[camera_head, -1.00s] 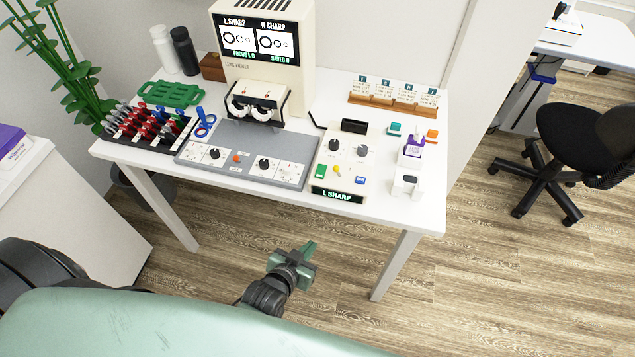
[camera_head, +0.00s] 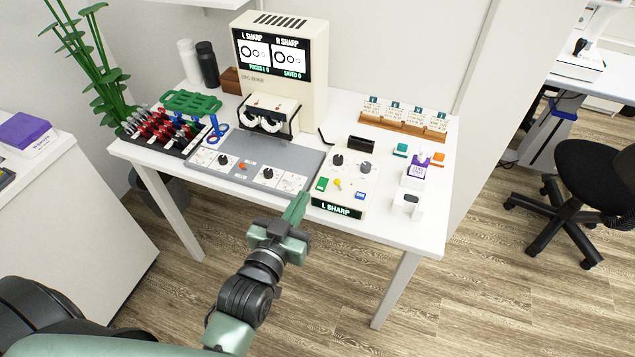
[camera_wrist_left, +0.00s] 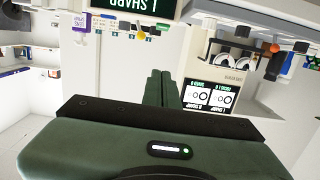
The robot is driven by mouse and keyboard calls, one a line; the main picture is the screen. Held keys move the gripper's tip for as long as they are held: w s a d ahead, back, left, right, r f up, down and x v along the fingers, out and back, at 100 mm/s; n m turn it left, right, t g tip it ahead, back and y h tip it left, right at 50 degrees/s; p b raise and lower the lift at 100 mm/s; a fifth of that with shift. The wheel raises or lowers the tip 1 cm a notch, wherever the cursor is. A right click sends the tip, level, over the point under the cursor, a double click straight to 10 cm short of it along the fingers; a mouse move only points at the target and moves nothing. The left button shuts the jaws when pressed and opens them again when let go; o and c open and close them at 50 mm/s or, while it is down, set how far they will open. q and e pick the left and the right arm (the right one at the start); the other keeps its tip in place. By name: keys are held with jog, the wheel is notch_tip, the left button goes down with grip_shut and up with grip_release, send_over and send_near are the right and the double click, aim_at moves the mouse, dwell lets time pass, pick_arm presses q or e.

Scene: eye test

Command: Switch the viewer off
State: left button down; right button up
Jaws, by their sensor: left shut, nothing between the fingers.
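The viewer (camera_head: 314,85) is a tall cream machine at the back of the white table, with a lit screen (camera_head: 270,54) reading L SHARP, R SHARP, FOCUS L 0 and SAVED 0. The screen shows upside down in the left wrist view (camera_wrist_left: 209,97). A cream control box (camera_head: 322,200) in front has two knobs, green, yellow and blue controls, and a lit L SHARP display (camera_head: 337,209). My left gripper (camera_head: 298,203) is shut and empty, in front of the table's near edge, left of this box. Its closed fingers also show in the left wrist view (camera_wrist_left: 161,88). My right gripper is not in view.
A grey panel (camera_head: 250,148) with knobs and an orange button lies before the viewer. A black tool rack (camera_head: 190,152) and green tray (camera_head: 191,102) are at left. Small items and a wooden card holder (camera_head: 402,133) are at right. Open floor lies in front.

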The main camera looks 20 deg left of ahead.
pick_arm(q)
jog(key=p, duration=0.1)
send_over(318, 189)
jog(key=shift+s+f, duration=0.25)
jog(key=shift+f, duration=0.15)
jog(key=f, duration=0.2)
jog(key=shift+w+f, duration=0.2)
jog(key=shift+f, duration=0.1)
jog(key=shift+w+f, duration=0.1)
jog(key=shift+f, duration=0.65)
